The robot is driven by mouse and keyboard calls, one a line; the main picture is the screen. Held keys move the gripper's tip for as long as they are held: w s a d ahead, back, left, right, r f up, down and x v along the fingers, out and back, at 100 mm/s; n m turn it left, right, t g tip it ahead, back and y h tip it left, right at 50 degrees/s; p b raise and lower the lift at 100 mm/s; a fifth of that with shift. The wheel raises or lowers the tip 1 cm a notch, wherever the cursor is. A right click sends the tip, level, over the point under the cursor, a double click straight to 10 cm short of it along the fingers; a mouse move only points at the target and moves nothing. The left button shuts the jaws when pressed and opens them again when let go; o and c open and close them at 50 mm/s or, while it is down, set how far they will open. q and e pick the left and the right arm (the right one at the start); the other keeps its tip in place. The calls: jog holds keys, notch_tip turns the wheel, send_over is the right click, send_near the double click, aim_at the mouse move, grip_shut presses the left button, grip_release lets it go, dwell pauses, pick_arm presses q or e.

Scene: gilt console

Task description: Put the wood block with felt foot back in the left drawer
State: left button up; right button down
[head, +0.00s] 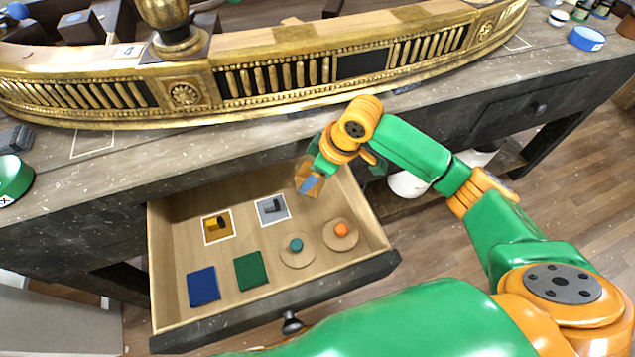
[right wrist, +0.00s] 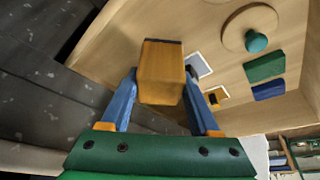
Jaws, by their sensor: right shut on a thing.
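The wood block (right wrist: 160,72) is orange-brown with a thin dark layer, likely the felt, along its far edge in the right wrist view. My right gripper (right wrist: 160,78) is shut on it, one blue finger on each side. In the head view my right gripper (head: 310,183) is over the back right part of the open drawer (head: 270,308), inside its side wall. The block is small and partly covered by the fingers there. I cannot tell whether it touches the drawer floor. My left gripper is out of view.
The drawer holds a yellow piece (head: 216,226) and a grey piece (head: 271,208) on white-outlined squares, a blue pad (head: 203,286), a green pad (head: 252,271), and two wooden discs with teal (head: 296,245) and orange (head: 341,230) knobs. The gilt rail (head: 270,75) lies on the tabletop behind.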

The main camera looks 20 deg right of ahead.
jog(key=f, duration=0.2)
jog(key=d+f, duration=0.1)
jog(key=f, duration=0.1)
jog(key=shift+w+d, duration=0.15)
jog(key=shift+f, duration=0.2)
jog(key=shift+f, duration=0.2)
jog(key=shift+c, duration=0.6)
grip_release()
jog(key=shift+r, duration=0.1)
jog(key=p+v, duration=0.1)
jog(key=v, duration=1.1)
jog(key=shift+p, duration=0.35)
jog(key=shift+w+r, duration=0.1)
jog(key=shift+r, duration=0.05)
